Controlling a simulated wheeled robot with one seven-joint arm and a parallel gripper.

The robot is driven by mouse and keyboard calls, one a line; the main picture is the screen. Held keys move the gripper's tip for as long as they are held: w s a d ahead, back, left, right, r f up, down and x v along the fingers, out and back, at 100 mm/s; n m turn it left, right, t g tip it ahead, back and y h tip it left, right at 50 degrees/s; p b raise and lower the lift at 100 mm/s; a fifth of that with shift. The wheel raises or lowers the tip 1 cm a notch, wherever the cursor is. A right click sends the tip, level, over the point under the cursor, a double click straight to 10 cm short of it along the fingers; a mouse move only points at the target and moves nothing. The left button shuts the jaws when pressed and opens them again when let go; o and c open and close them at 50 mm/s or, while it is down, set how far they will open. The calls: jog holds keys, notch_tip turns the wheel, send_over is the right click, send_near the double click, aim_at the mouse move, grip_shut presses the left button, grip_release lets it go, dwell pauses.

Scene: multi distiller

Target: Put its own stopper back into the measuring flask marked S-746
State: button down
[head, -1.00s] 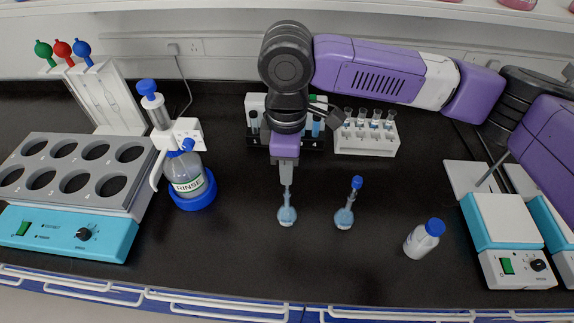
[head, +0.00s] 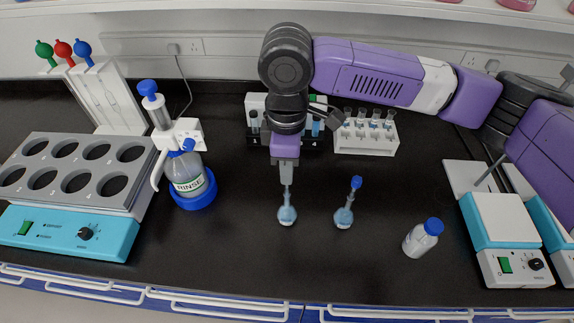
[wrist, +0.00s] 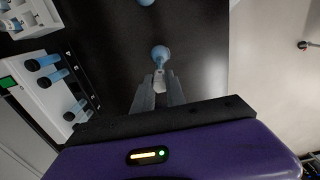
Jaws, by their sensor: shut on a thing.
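A small measuring flask with pale blue liquid (head: 287,216) stands upright on the black bench, directly below my gripper (head: 287,183); it also shows in the wrist view (wrist: 161,53). My gripper's fingers (wrist: 158,92) are shut on a small pale piece (wrist: 159,78) at the top of this flask's neck. It looks like the stopper, but the fingers hide most of it, and I cannot tell how deep it sits. A second flask (head: 343,217) with a blue stopper (head: 356,182) in its neck stands to the right. I cannot read S-746 on either flask.
A white tube rack (head: 366,142) stands behind. A blue-capped bottle (head: 421,240) and a hotplate (head: 500,220) are right. The bench in front of the flasks is clear.

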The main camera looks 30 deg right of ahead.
jog(key=shift+f+b, duration=0.55)
jog(key=shift+f, duration=0.55)
dwell(0.8)
jog(key=c, duration=1.3)
grip_release()
jog(key=shift+r+b, duration=0.5)
jog(key=shift+r, duration=3.45)
